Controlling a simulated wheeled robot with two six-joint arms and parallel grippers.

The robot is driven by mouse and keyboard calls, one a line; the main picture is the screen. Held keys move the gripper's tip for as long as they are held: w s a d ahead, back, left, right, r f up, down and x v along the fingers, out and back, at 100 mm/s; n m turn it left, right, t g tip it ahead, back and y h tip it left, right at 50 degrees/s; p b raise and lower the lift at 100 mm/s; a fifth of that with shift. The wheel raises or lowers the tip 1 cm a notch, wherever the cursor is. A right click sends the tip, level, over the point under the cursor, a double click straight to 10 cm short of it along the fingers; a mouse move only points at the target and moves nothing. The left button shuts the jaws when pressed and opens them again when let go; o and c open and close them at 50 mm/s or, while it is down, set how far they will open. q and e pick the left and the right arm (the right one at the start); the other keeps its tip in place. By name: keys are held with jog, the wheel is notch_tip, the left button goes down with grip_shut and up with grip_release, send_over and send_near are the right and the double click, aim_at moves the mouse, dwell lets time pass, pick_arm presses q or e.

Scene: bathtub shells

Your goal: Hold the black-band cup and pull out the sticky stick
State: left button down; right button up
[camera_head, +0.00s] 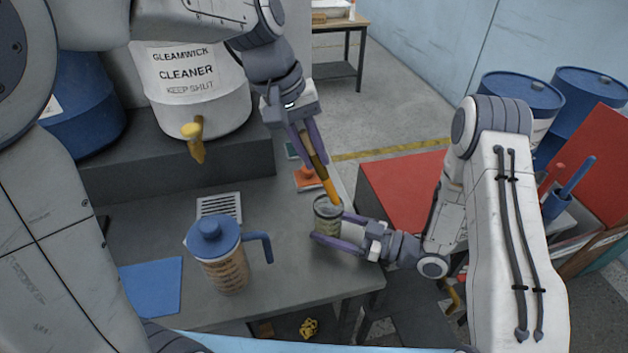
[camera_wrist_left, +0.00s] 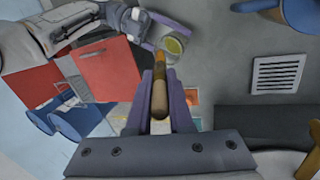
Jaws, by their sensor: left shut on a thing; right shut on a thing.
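The cup (camera_head: 327,222) is a small greyish-green container with a dark band near its rim, standing upright near the right edge of the grey table. My right gripper (camera_head: 338,228) is shut on its side from the right. My left gripper (camera_head: 314,155) is above the cup, shut on the orange-brown stick (camera_head: 325,182), which slants down to the cup's mouth. In the left wrist view the stick (camera_wrist_left: 160,92) lies between the fingers, its far end by the cup (camera_wrist_left: 173,47). I cannot tell whether its tip is still inside.
A blue-lidded jug (camera_head: 222,260), a white slotted grate (camera_head: 219,204) and a blue sheet (camera_head: 152,287) are left of the cup. A cleaner drum (camera_head: 190,90) with a yellow tap stands behind. An orange item (camera_head: 307,179) lies close behind the cup.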

pick_arm(q)
notch_tip(320, 180, up, 8)
jog(key=shift+f, duration=0.2)
pick_arm(e)
jog(key=o, duration=1.4)
